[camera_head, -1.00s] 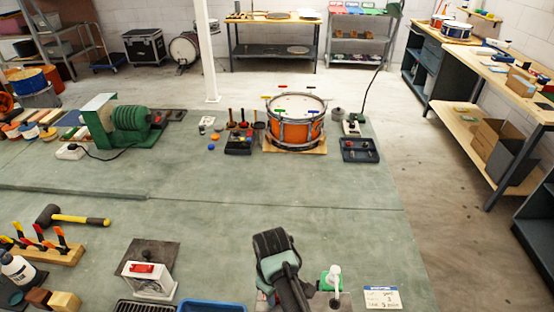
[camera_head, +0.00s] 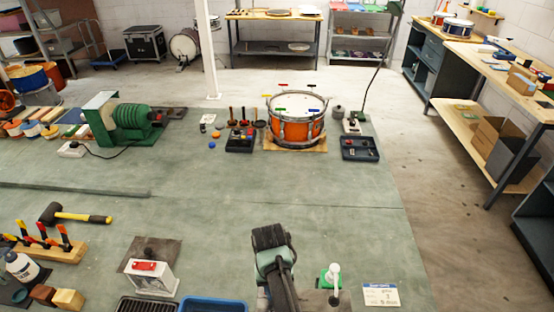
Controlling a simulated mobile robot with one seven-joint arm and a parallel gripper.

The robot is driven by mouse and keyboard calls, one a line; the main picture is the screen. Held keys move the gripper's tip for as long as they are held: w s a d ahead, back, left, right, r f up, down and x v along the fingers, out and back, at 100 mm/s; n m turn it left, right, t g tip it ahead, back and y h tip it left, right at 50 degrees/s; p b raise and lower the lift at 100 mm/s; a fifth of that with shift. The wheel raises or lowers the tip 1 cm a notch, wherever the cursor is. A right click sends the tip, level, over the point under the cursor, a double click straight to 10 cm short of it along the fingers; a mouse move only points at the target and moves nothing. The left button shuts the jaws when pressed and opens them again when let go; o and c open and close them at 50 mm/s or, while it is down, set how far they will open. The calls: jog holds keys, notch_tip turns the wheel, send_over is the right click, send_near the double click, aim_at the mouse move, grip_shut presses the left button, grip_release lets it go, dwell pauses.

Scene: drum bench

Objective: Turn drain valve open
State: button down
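No part in view is clearly labelled as the drain valve, so I cannot tell which fitting it is. A small green piece with a white upright lever or spout (camera_head: 333,277) stands on the front of the bench, right of my arm. A white box with a red part on top (camera_head: 146,268) stands at the front left on a dark plate. My dark arm rises from the bottom edge, between these two. My gripper's fingers do not show, so its opening and any contact are hidden.
An orange drum (camera_head: 295,127) stands at the back of the green bench (camera_head: 240,190). A yellow-handled mallet (camera_head: 76,215) lies at left. A blue tray (camera_head: 212,305) and a white card (camera_head: 381,295) are at the front. The middle of the bench is clear.

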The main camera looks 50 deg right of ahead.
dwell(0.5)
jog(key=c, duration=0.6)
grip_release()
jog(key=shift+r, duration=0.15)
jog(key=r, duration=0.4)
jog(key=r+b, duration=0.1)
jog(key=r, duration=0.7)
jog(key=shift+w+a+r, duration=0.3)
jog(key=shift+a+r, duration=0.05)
